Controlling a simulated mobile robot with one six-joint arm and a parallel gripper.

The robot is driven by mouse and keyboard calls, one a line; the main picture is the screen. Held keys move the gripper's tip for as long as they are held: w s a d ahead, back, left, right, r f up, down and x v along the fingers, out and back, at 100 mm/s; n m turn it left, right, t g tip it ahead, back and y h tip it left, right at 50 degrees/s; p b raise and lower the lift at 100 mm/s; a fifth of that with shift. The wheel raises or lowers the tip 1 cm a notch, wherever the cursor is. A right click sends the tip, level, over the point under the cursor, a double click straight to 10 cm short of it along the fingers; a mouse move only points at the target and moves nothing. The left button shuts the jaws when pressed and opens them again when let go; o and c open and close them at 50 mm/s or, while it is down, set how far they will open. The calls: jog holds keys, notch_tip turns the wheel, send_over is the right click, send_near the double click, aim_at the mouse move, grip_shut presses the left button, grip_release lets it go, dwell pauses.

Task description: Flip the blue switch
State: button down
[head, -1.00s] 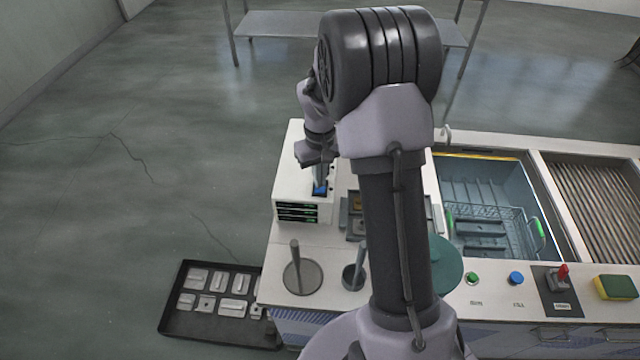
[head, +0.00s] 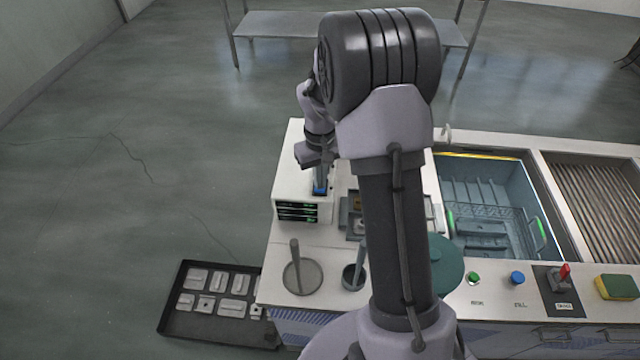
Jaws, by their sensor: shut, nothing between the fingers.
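The blue switch (head: 320,191) is on top of the white box (head: 302,212) at the left of the counter. Only a small blue part of it shows. My gripper (head: 320,185) points down right at the switch, its fingers shut and empty. The fingertips cover part of the switch, and I cannot tell whether they touch it.
My arm hides the counter's middle. To the right are a blue button (head: 517,278), a red lever (head: 565,271), a sponge (head: 618,287) and a tank with a basket (head: 490,215). A dark parts tray (head: 185,325) sits lower left.

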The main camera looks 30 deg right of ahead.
jog(key=shift+f+b, duration=0.3)
jog(key=shift+f, duration=0.2)
notch_tip(320, 180, up, 7)
jog(key=p, duration=0.5)
jog(key=shift+p, duration=0.3)
jog(key=s+a+r+m+t+b, duration=0.1)
jog(key=s+a+r+t+b, duration=0.1)
jog(key=s+a+r+b, duration=0.3)
jog(key=s+a+r+m+t+b, duration=0.1)
jog(key=s+a+r+t+b, duration=0.1)
jog(key=s+a+r+b, duration=0.35)
jog(key=s+a+f+t+y+b, duration=0.1)
jog(key=s+a+f+b, duration=0.1)
jog(key=s, duration=0.4)
jog(key=s+a+f+m+y+b, duration=0.1)
jog(key=s+a+f+b, duration=0.1)
jog(key=s+a, duration=0.3)
jog(key=shift+s+a+m+t, duration=0.3)
jog(key=shift+s+t, duration=0.1)
jog(key=shift+s, duration=0.45)
